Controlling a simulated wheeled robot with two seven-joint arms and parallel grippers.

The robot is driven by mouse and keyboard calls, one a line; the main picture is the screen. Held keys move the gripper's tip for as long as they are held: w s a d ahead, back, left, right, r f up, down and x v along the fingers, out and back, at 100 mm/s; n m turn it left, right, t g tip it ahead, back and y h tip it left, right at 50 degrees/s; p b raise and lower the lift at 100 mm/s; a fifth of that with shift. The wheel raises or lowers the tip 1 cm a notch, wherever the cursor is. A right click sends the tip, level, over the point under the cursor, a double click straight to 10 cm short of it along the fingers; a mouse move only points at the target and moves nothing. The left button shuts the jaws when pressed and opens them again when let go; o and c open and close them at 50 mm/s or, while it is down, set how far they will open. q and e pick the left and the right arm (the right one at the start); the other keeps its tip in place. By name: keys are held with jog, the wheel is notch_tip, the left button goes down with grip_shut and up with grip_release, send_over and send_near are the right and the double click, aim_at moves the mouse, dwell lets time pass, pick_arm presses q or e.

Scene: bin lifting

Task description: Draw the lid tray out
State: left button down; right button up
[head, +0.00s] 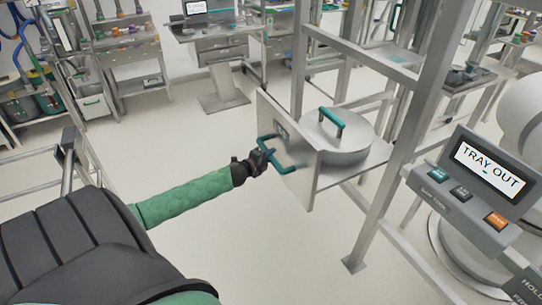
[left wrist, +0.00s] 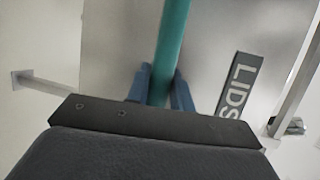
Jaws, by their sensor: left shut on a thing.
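The lid tray (head: 309,178) sticks out of a metal frame in the head view, with a grey upright front panel. A round grey lid (head: 342,148) with a teal handle lies on it. A teal bar handle (head: 284,169) is fixed to the panel's front. My left gripper (head: 265,160) is at this handle. In the left wrist view, its two blue fingers (left wrist: 160,88) are closed on either side of the teal bar, and a "LIDS" label (left wrist: 238,86) shows on the panel. My right gripper is not in view.
A console (head: 478,178) at the right has a screen reading "TRAY OUT" and several buttons. A metal frame post (head: 408,130) stands right of the tray. Shelves and a cart (head: 222,55) stand at the back. The floor in front of and left of the tray is clear.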

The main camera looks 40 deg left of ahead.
pick_arm(q)
jog(key=shift+d+f, duration=0.1)
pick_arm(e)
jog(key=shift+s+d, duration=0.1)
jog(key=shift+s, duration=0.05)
pick_arm(q)
jog(key=c, duration=1.3)
grip_release()
jog(key=shift+o, duration=0.3)
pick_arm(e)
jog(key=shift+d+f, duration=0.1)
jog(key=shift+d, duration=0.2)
pick_arm(q)
jog(key=shift+s, duration=0.45)
jog(key=s+r+b, duration=0.1)
jog(key=s+b, duration=0.1)
jog(key=s, duration=0.4)
jog(key=shift+s+r+b, duration=0.25)
jog(key=shift+s+b, duration=0.15)
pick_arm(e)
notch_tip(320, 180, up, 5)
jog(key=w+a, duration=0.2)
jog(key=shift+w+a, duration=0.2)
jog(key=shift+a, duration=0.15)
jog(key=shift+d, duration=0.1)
